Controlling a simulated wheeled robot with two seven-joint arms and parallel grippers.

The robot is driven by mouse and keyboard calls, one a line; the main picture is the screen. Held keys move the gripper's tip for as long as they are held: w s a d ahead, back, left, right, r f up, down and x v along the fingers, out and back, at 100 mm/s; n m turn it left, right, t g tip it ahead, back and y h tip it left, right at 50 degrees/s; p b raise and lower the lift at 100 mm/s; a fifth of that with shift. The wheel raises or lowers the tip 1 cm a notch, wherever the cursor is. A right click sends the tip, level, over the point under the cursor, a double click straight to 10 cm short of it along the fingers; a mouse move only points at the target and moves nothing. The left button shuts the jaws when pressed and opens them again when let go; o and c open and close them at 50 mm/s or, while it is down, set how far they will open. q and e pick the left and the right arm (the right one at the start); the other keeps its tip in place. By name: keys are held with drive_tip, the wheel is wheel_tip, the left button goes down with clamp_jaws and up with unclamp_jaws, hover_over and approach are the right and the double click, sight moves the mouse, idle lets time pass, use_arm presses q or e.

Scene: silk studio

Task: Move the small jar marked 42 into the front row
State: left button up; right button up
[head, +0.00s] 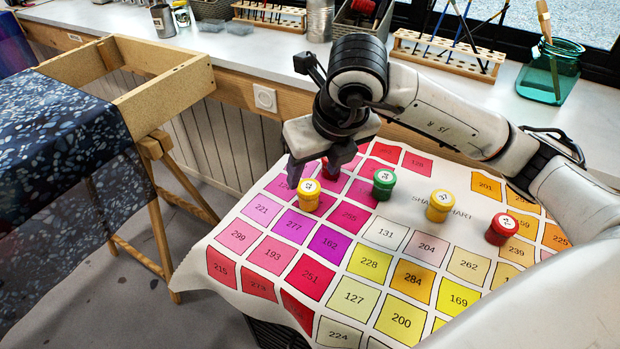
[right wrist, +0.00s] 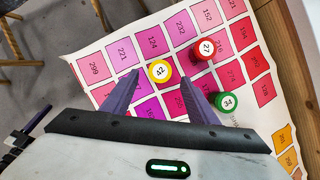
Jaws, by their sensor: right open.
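The small jar marked 42 (right wrist: 160,72) is yellow with a white round label and stands upright on the printed colour chart (head: 224,276). In the head view a yellow jar (head: 308,198), matching it, stands at the chart's left side, just below my right gripper (head: 311,178). The right gripper is open. In the right wrist view the jar appears between its two fingertips (right wrist: 159,80); I cannot tell whether they touch it. A red jar marked 27 (right wrist: 205,51) and a green jar marked 34 (right wrist: 227,102) stand nearby. My left gripper is out of view.
The green jar also shows in the head view (head: 383,187). Another yellow jar (head: 440,209) and another red jar (head: 502,232) stand to its right. The near part of the chart is clear of jars. A counter (head: 240,48) runs behind, with brush racks and a teal glass jar (head: 549,80).

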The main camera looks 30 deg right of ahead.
drive_tip(key=shift+v, duration=2.2)
